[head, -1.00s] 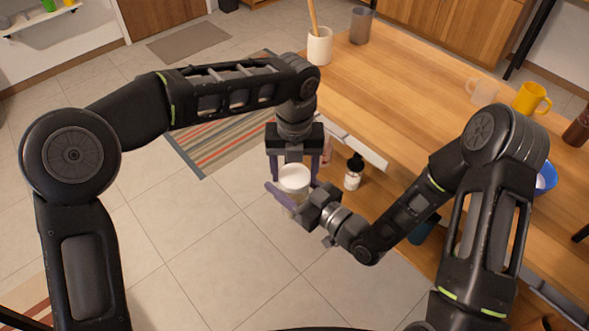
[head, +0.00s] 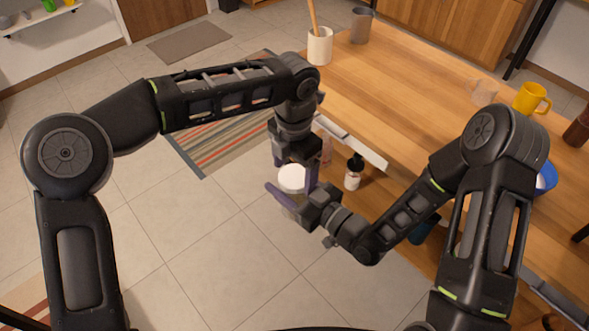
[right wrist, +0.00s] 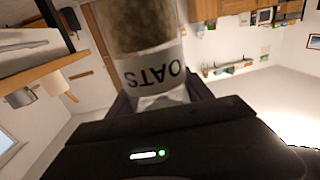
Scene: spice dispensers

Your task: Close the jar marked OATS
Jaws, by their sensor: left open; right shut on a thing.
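The jar is clear, with brown contents and a white label reading OATS, upside down in the right wrist view (right wrist: 150,72). In the head view its white round lid (head: 291,178) shows at the top of the jar; whether it is fully seated cannot be told. My right gripper (head: 288,199) is shut on the jar's body and holds it in front of the table edge. My left gripper (head: 294,170) points down over the lid, open, with its purple fingers on either side of it. Contact between these fingers and the lid cannot be made out.
The wooden table (head: 400,90) lies behind and to the right. A dropper bottle (head: 353,172) stands close to the right of the jar. A white holder (head: 319,46), grey cup (head: 361,26), yellow mug (head: 531,98) and blue bowl (head: 546,177) are farther off. Left of the jar is open floor.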

